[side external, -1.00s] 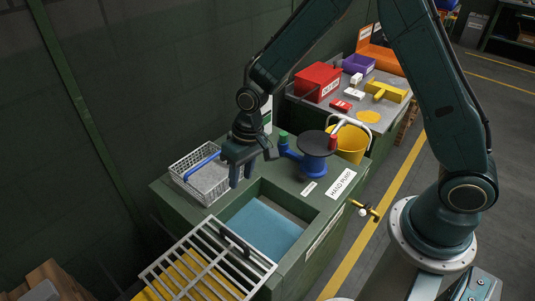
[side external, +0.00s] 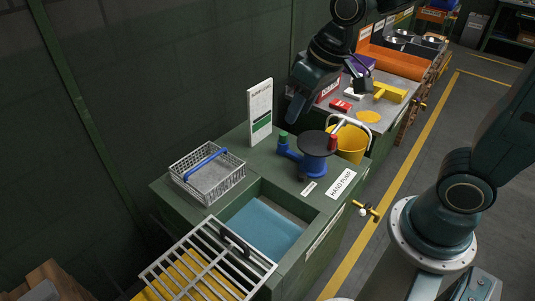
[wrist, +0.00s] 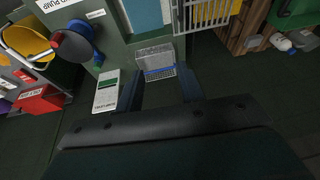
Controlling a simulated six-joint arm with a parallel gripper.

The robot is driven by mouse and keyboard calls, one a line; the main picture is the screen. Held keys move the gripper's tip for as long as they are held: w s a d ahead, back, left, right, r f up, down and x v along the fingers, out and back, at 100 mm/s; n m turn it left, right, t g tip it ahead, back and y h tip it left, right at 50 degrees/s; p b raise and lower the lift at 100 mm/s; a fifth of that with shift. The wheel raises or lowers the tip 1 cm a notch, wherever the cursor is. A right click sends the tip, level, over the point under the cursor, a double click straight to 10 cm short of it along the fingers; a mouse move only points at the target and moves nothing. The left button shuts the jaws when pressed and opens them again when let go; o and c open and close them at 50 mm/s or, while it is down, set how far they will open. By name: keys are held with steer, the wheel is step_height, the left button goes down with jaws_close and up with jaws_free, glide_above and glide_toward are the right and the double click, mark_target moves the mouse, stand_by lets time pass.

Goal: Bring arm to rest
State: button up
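My gripper (side external: 300,102) is raised in the air at the top of the side view, above and behind the green bench and apart from everything on it. In the wrist view my gripper (wrist: 160,78) has two dark fingers spread wide, with nothing held between them.
A wire basket (side external: 187,182) with a blue handle stands on the green bench (side external: 175,207), beside a blue hand pump (side external: 312,167) and a white upright sign (side external: 260,106). A yellow bucket (side external: 352,146) and a red box (side external: 328,89) stand farther right. The air around the gripper looks clear.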

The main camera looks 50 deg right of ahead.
steer(key=s+d+r+t, duration=0.1)
steer(key=s+d+r, duration=0.1)
steer(key=s, duration=0.4)
steer(key=s+d+r+t+h, duration=0.1)
steer(key=s+d+r, duration=0.1)
steer(key=s, duration=0.5)
steer(key=shift+s+r, duration=0.15)
steer(key=shift+r, duration=0.25)
